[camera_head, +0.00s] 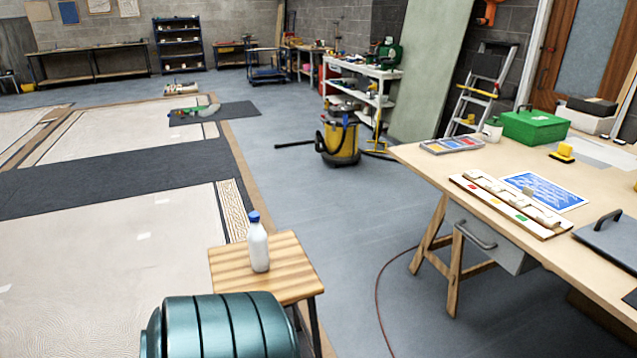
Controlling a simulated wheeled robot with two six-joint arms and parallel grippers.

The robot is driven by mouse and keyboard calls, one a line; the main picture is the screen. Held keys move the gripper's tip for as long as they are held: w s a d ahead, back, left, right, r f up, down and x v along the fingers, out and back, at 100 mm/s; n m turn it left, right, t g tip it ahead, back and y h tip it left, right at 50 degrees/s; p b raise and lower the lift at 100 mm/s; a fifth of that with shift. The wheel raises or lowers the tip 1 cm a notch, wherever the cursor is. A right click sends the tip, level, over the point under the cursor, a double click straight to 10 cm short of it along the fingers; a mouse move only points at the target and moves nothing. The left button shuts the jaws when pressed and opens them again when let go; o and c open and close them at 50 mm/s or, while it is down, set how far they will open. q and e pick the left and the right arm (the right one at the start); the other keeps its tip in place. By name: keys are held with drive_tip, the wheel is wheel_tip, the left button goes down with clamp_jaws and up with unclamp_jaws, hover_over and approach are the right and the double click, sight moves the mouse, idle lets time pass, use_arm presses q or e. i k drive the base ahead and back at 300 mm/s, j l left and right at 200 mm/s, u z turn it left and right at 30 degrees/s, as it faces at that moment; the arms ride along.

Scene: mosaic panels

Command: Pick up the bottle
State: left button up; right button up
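A white bottle with a blue cap (258,246) stands upright on a small wooden stool (232,268) with dark legs, left of centre in the lower part of the head view. Nothing touches the bottle. Neither of my grippers is in this view, so their state does not show.
A ribbed teal cylinder (228,328) stands in front of the stool and covers part of its near edge. A wooden worktable (420,166) with a green box (535,127) is at the right. A yellow vacuum (340,143) stands behind. A red hose (380,300) lies on the grey floor.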

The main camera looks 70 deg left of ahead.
sight(257, 242)
drive_tip(key=u, duration=2.55)
